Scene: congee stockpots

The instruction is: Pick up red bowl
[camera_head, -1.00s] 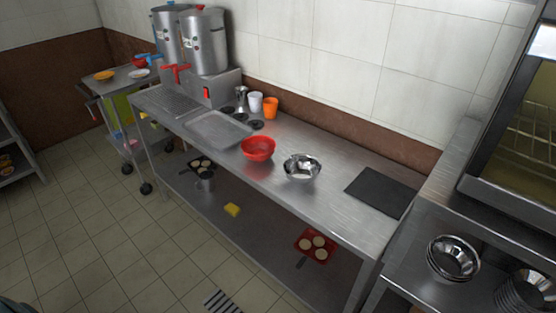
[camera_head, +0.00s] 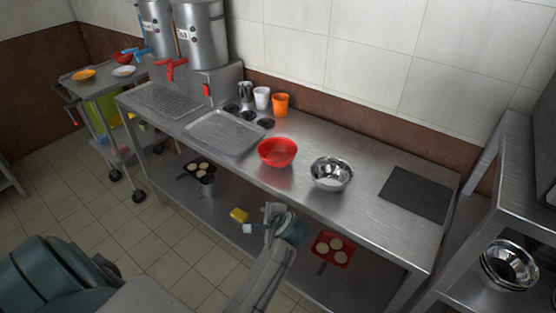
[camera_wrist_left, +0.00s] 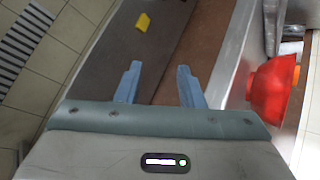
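The red bowl (camera_head: 277,153) sits upright on the steel counter (camera_head: 330,136), left of a silver bowl. It also shows at the right edge of the left wrist view (camera_wrist_left: 272,92), to the right of my fingers. My left gripper (camera_head: 262,222) is in front of the counter's front edge, short of the bowl and apart from it. In the left wrist view its two blue fingers (camera_wrist_left: 158,84) are spread with nothing between them. My right gripper is not in view.
A silver bowl (camera_head: 331,173) stands close right of the red bowl. A metal tray (camera_head: 224,132) lies to its left, an orange cup (camera_head: 281,104) behind. A dark board (camera_head: 415,194) lies farther right. The lower shelf holds a yellow sponge (camera_head: 239,215) and a red tray (camera_head: 333,250).

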